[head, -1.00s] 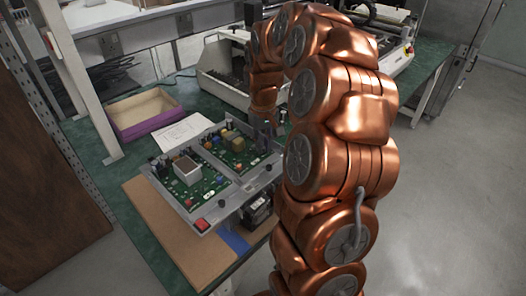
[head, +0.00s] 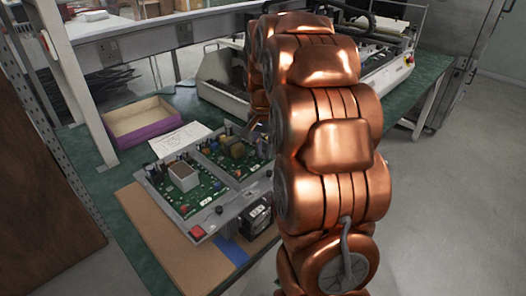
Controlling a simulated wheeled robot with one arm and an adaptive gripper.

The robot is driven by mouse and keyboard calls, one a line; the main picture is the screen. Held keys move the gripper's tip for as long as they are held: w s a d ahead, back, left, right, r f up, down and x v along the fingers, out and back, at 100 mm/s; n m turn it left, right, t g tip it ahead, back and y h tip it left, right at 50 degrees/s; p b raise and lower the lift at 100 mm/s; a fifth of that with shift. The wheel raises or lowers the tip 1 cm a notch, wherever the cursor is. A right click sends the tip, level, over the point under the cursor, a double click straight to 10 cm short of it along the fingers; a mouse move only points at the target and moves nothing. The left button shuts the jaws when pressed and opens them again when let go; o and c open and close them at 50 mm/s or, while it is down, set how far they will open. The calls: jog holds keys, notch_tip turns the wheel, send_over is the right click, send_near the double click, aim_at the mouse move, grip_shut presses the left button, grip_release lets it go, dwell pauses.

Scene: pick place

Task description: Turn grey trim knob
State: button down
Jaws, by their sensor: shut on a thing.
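A grey open chassis (head: 226,212) with green circuit boards (head: 206,190) lies on the bench, left of my arm. Its front rim carries a small dark knob (head: 219,210) and a red square button (head: 197,233). I cannot make out which part is the grey trim knob; the right end of the chassis is hidden behind my copper arm. My gripper is hidden behind the arm too, so its fingers and anything between them do not show.
A purple-edged open box (head: 146,131) and a white paper sheet (head: 180,138) lie behind the chassis. A brown board (head: 170,240) lies under its front left. A black device (head: 257,218) stands by its front right. A pale machine (head: 222,82) stands behind.

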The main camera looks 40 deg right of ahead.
jog(key=shift+m, duration=0.6)
jog(key=c, duration=1.1)
grip_release()
jog(key=shift+c, duration=0.2)
notch_tip(320, 180, up, 12)
dwell(0.4)
